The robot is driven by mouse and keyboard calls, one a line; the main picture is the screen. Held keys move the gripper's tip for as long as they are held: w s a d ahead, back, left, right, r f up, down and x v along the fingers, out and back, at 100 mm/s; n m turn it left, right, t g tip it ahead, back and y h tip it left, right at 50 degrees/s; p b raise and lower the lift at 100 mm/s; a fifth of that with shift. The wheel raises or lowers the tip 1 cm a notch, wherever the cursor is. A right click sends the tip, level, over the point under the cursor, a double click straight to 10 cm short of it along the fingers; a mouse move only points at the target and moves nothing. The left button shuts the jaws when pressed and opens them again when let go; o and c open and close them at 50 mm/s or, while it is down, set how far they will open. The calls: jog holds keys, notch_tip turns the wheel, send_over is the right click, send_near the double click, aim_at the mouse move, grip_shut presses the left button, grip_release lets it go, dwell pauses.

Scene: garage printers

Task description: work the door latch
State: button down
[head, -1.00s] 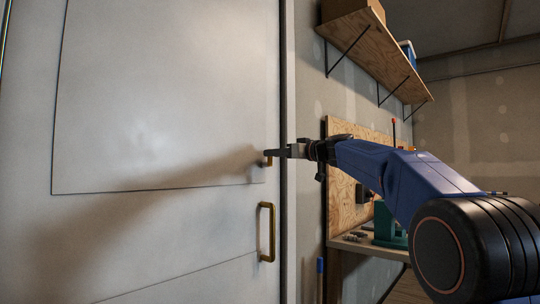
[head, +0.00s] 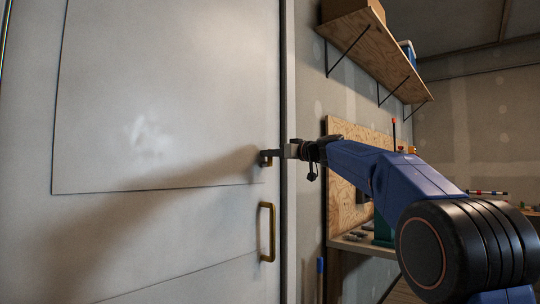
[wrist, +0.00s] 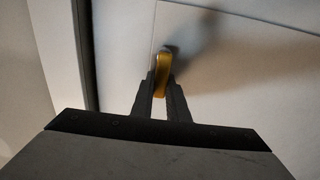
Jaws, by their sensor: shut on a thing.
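The white door (head: 160,110) fills the left of the head view and looks closed against its frame. The small brass latch (head: 268,162) sits near the door's right edge, above the brass pull handle (head: 267,232). My gripper (head: 270,155) is at the latch and partly covers it. In the wrist view the yellow latch (wrist: 163,72) stands between the two dark fingers of my gripper (wrist: 161,88), which are shut on it.
A wooden shelf (head: 352,40) on black brackets hangs on the wall right of the door. Below it are a pegboard (head: 340,200) and a workbench (head: 365,246). The space in front of the door looks clear.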

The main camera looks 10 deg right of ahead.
jog(key=shift+m, duration=0.3)
jog(key=shift+w+d+f+m, duration=0.4)
jog(key=shift+d+f+m, duration=0.2)
jog(key=shift+m, duration=2.15)
jog(key=shift+w+d+f+m, duration=0.45)
jog(key=shift+f+m, duration=0.2)
jog(key=shift+m, duration=2.15)
jog(key=shift+w+d+f+m, duration=0.35)
jog(key=shift+d+f+m, duration=0.3)
jog(key=shift+m, duration=2.1)
jog(key=c, duration=1.7)
grip_release()
